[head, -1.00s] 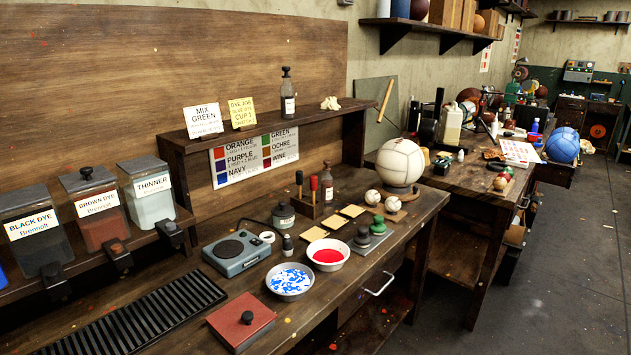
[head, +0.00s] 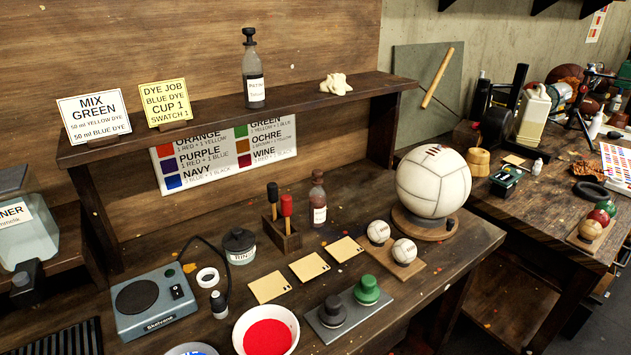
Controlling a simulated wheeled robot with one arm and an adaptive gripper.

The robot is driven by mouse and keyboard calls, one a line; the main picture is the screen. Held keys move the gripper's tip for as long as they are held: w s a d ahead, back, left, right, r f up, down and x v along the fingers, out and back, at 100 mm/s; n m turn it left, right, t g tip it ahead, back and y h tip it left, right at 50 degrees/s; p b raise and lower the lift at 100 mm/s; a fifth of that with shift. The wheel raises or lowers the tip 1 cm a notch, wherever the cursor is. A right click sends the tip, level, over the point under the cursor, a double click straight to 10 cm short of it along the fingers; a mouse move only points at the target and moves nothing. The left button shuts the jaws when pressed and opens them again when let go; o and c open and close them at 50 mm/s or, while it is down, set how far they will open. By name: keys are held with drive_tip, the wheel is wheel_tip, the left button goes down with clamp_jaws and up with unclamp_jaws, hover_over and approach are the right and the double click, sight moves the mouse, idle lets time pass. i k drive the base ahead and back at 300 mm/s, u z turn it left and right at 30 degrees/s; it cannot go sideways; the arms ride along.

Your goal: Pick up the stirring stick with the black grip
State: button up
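Two sticks stand upright in a small dark wooden holder (head: 284,236) on the bench. One has a black grip (head: 272,190) and is on the left, a little behind. The other has a red grip (head: 286,204) and is on the right. Their lower ends are hidden inside the holder. My gripper is not in the head view.
A brown bottle (head: 318,198) stands right of the holder and a lidded tin (head: 239,245) stands left of it. Yellowish swatches (head: 308,266) lie in front. A white ball (head: 433,185) sits on a stand to the right. A shelf (head: 200,132) runs above and behind.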

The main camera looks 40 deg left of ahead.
sight(272, 188)
drive_tip(key=i, duration=1.8)
drive_tip(key=u, duration=4.15)
drive_tip(key=i, duration=0.5)
drive_tip(key=u, duration=0.1)
